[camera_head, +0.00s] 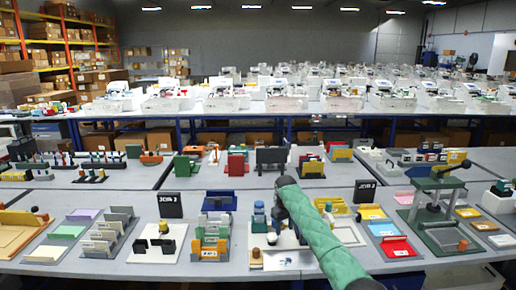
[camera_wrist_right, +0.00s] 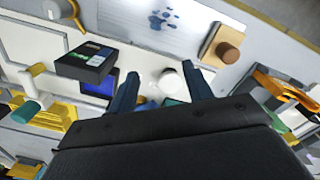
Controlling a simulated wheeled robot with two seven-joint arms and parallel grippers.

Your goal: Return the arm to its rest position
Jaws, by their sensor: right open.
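My right arm, in a green sleeve, reaches in from the lower right of the head view. Its dark right gripper (camera_head: 277,222) hangs over the plotter station at the front middle of the table, partly hidden by the arm. In the wrist view the right gripper (camera_wrist_right: 160,71) is open, its two dark fingers apart. A white round part (camera_wrist_right: 168,79) shows between the fingers; I cannot tell its distance from them. Beyond them lies a pale sheet (camera_wrist_right: 135,17) with blue marks; the sheet also shows in the head view (camera_head: 283,259). My left gripper is not in view.
A wooden block with a brown knob (camera_wrist_right: 222,43) stands beside the sheet. A black box (camera_wrist_right: 87,62) and a blue panel (camera_wrist_right: 101,84) are left of the fingers. Coloured trays (camera_head: 397,246) and a green press (camera_head: 440,238) crowd the right; file racks (camera_head: 108,232) stand left.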

